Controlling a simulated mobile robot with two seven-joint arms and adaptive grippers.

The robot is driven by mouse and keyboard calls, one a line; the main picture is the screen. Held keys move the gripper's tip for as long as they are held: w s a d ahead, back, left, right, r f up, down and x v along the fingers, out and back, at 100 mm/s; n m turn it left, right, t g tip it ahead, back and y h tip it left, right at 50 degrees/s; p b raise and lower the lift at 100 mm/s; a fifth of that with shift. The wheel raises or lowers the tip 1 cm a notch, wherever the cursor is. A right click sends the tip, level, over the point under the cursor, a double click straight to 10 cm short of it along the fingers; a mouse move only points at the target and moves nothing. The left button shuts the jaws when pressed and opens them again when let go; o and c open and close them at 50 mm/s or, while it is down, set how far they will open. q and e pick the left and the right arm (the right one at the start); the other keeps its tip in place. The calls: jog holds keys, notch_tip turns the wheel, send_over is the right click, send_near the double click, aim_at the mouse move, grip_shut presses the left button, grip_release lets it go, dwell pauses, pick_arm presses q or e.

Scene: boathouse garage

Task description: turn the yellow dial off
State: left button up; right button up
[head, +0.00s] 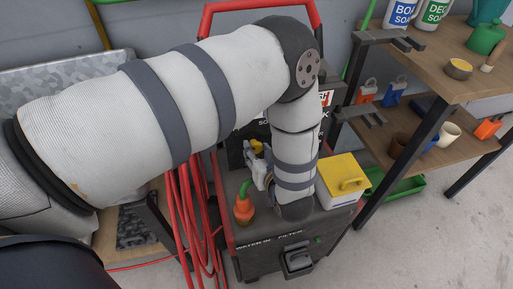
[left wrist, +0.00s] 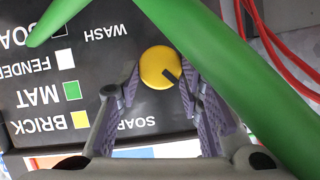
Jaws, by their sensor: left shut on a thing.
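The yellow dial (left wrist: 157,62) is round with a black pointer mark toward its lower right in the left wrist view. It sits on a black panel (left wrist: 95,70), whose labels appear upside down: WASH, FENDER, MAT, BRICK and a partly hidden SOAP. My left gripper (left wrist: 160,75) is shut on the dial, one finger on each side. In the head view the dial (head: 257,145) is a small yellow spot by my left gripper (head: 260,160), partly hidden by my arm. My right gripper is in neither view.
A green bar (left wrist: 235,80) crosses close to the left wrist camera. Red hoses (head: 188,220) hang left; a wooden shelf (head: 425,65) stands right.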

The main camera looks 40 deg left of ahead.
pick_arm(q)
jog(key=shift+a+n+t+p, duration=0.15)
jog(key=shift+n+t+p, duration=0.2)
jog(key=shift+n, duration=0.25)
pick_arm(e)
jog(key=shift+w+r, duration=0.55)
pick_arm(q)
jog(key=shift+h, duration=0.3)
jog(key=o, duration=1.1)
jog(key=shift+f, duration=0.1)
jog(key=shift+o, duration=0.2)
jog(key=v, duration=1.2)
